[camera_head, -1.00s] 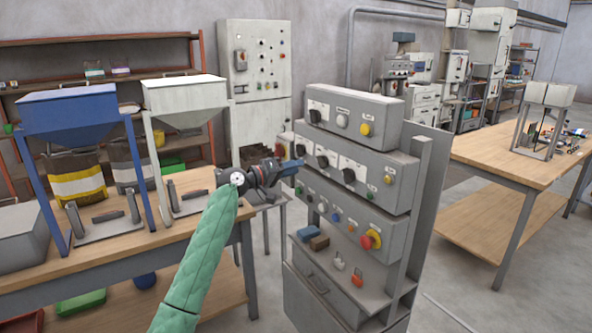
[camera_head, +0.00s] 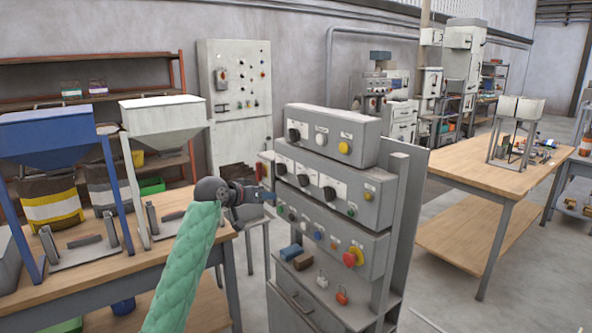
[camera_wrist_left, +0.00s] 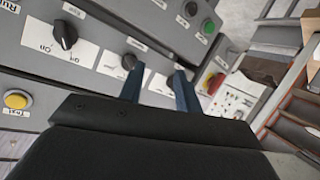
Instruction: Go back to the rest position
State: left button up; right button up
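My left arm, in a green quilted sleeve, reaches up from the bottom of the head view. Its dark gripper (camera_head: 266,195) is beside the left edge of the grey control console (camera_head: 397,190), at about the height of its middle rows. In the left wrist view the two blue-grey fingers (camera_wrist_left: 160,88) stand apart with nothing between them, in front of labelled panels with a black knob (camera_wrist_left: 65,34) and a yellow button (camera_wrist_left: 17,99). I cannot tell whether the fingertips touch the panel. My right gripper is in neither view.
A wooden bench (camera_head: 165,261) on the left carries a blue hopper (camera_head: 48,133) and a white hopper (camera_head: 165,116). Another wooden table (camera_head: 470,172) stands at the right. A grey cabinet (camera_head: 236,150) is behind. Open floor lies between console and right table.

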pick_arm(q)
jog(key=s+a+f+n+g+y, duration=0.1)
jog(key=s+a+f+y, duration=0.25)
jog(key=s+f, duration=1)
jog(key=s+a+f+n+g+y, duration=0.1)
jog(key=s+a+f+g+y, duration=0.2)
jog(key=s+f, duration=1.05)
jog(key=s+f+g, duration=0.2)
jog(key=s+f, duration=1.2)
jog(key=s, duration=0.3)
jog(key=s+f+g+y, duration=0.1)
jog(key=s+f+g, duration=0.2)
jog(key=s+f, duration=1.2)
jog(key=shift+s+d+f, duration=0.15)
jog(key=shift+s+d, duration=0.2)
jog(key=shift+s, duration=0.5)
